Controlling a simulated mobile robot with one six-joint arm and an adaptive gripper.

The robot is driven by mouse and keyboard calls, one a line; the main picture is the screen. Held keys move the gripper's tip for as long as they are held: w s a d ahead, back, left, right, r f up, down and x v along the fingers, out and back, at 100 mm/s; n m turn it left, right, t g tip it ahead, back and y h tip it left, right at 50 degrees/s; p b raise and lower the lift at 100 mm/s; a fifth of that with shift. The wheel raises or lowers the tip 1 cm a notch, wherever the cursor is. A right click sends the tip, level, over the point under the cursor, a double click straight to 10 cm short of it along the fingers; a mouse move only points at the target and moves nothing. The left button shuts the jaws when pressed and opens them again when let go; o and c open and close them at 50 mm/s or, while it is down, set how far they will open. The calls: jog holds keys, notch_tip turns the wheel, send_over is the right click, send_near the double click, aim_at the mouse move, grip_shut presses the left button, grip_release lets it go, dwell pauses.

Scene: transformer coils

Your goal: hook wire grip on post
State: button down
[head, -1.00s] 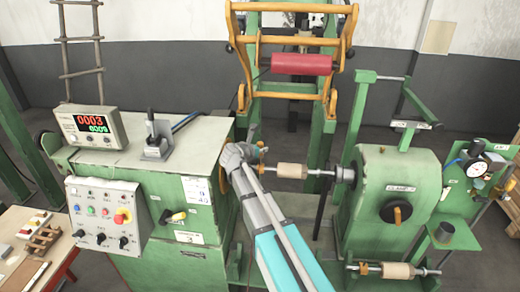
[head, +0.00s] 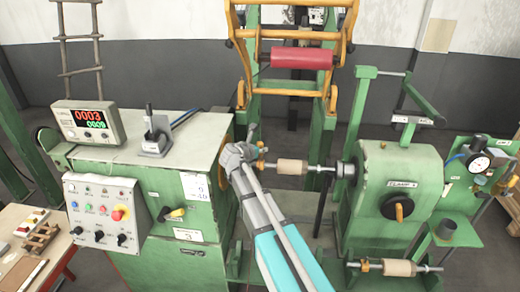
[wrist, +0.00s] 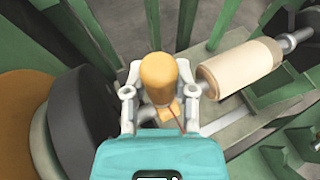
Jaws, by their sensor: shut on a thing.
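In the wrist view my gripper (wrist: 157,86) is shut on an orange-yellow wire grip (wrist: 158,72), a rounded cylinder on a small flat foot. A thin brown wire runs from the foot toward the palm. In the head view my gripper (head: 240,154) is beside the left end of the winding shaft, right of the green console; an orange piece (head: 262,151) shows just past it. I cannot tell in the head view whether that piece is the held grip. The post cannot be picked out with certainty.
The wooden coil former (head: 292,167) sits on the shaft close right of my gripper; it also shows in the wrist view (wrist: 240,72). A dark round disc (wrist: 85,108) is close on the left. The green tailstock (head: 400,195) stands right, the red roller (head: 300,58) behind.

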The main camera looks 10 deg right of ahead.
jog(key=shift+f+b, duration=0.85)
dwell(0.8)
jog(key=shift+c, duration=1.8)
grip_release()
jog(key=shift+r, duration=0.1)
